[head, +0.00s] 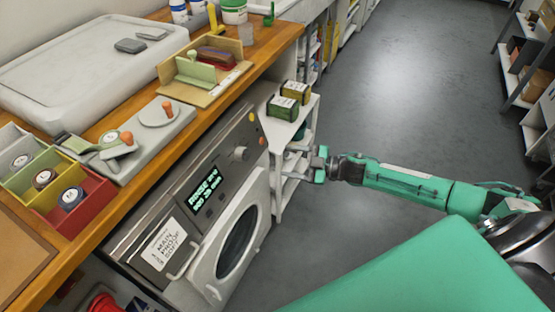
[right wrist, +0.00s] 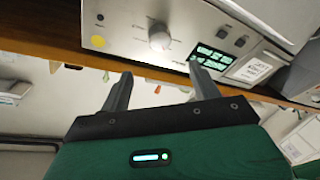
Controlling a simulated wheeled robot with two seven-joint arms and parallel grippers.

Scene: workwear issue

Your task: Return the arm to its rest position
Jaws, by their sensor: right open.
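My right arm reaches in from the right in the head view, over the grey floor. Its gripper (head: 318,165) is near the front of the washing machine (head: 262,222) and the white shelf unit (head: 284,172). In the right wrist view, the two dark fingers of the right gripper (right wrist: 160,90) stand apart with nothing between them. The machine's control panel (right wrist: 180,35), with its knob and green-lit display, shows beyond the fingertips. I cannot make out a gap between the gripper and the shelf unit. My left gripper is not in view.
A wooden counter (head: 75,225) runs along the left, carrying sorting bins (head: 90,205), a board with an orange knob (head: 155,140), a wooden holder (head: 205,85) and a white basin (head: 60,75). Two small boxes (head: 283,107) sit on the shelf unit. The floor (head: 400,110) is clear.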

